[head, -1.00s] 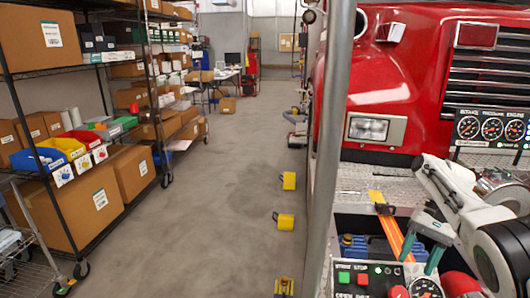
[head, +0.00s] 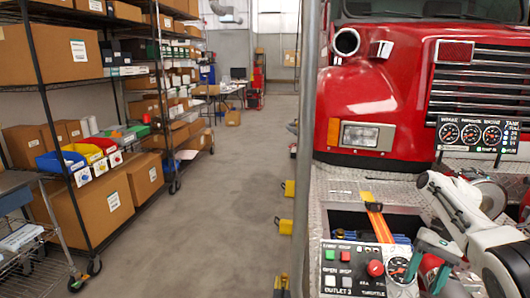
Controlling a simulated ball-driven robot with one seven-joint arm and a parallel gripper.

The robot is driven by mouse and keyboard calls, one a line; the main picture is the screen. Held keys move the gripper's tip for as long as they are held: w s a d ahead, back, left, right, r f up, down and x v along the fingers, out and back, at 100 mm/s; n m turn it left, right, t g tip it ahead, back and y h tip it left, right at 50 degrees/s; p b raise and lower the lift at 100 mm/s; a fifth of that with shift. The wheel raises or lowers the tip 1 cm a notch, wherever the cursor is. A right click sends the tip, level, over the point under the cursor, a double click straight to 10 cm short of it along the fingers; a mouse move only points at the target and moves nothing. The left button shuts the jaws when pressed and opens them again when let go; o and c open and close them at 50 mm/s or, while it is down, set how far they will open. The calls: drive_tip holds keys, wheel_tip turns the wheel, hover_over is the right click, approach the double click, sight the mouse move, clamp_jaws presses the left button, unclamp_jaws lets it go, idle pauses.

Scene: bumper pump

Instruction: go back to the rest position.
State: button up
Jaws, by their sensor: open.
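My gripper (head: 427,266), with teal fingers on a white arm, hangs at the lower right of the head view. The panel carries green and red buttons and a red knob (head: 375,268). Whether the fingers touch anything cannot be told.
A red fire truck (head: 385,95) with a silver bumper (head: 335,190) fills the right. A grey pole (head: 304,150) stands left of the panel. Shelves of boxes (head: 75,60) line the left. Yellow blocks (head: 287,188) stand by the bumper. The aisle floor (head: 215,220) is clear.

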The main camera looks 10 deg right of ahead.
drive_tip(key=s+a+f+n+t+h, duration=0.1)
drive_tip(key=s+a+f+n, duration=0.25)
drive_tip(key=a+f, duration=0.7)
drive_tip(key=s+a+f+n+h, duration=0.15)
drive_tip(key=s+a+f, duration=0.5)
drive_tip(key=f, duration=0.65)
drive_tip(key=s+a+f+n+t, duration=0.1)
drive_tip(key=s+a+f+t, duration=0.15)
drive_tip(key=s, duration=0.75)
drive_tip(key=s+d+r+h, duration=0.1)
drive_tip(key=s+d+r, duration=0.1)
drive_tip(key=s, duration=0.5)
drive_tip(key=s+d+r+t+h, duration=0.1)
drive_tip(key=s+d+r+h, duration=0.1)
drive_tip(key=s+r, duration=0.3)
drive_tip(key=s, duration=0.3)
drive_tip(key=shift+s+n, duration=0.2)
drive_tip(key=shift+n, duration=0.1)
